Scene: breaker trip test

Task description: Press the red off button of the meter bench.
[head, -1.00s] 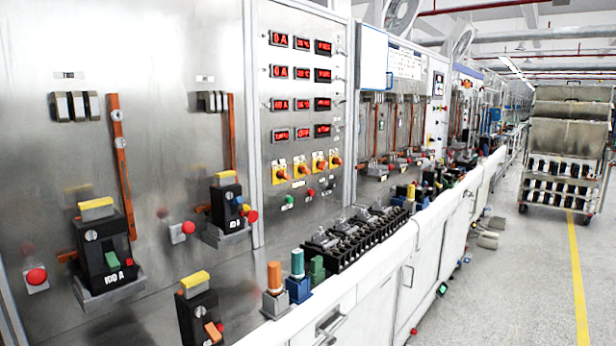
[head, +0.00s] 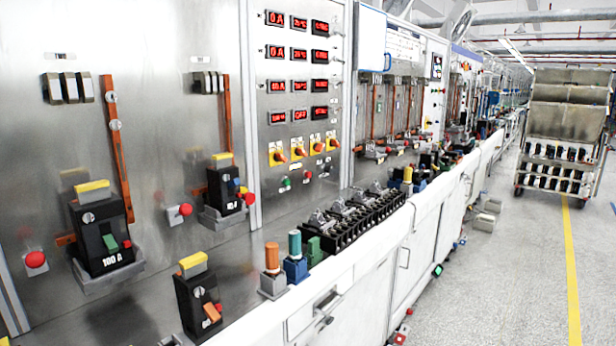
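The meter bench panel (head: 290,70) stands upright left of centre, with rows of red-lit displays (head: 298,54). Below them is a row of yellow-backed rotary switches with orange-red knobs (head: 297,151). Under the switches sit a small green button (head: 286,183) and, to its right, a small red button (head: 307,177). Their labels are too small to read. Neither of my grippers is in view, and nothing covers the red button.
Black breakers, one marked 100 A (head: 100,235), and red mushroom buttons (head: 36,260) are on the left panel. Orange and blue-green pegs (head: 272,257) and a black terminal row (head: 355,220) stand on the white bench.

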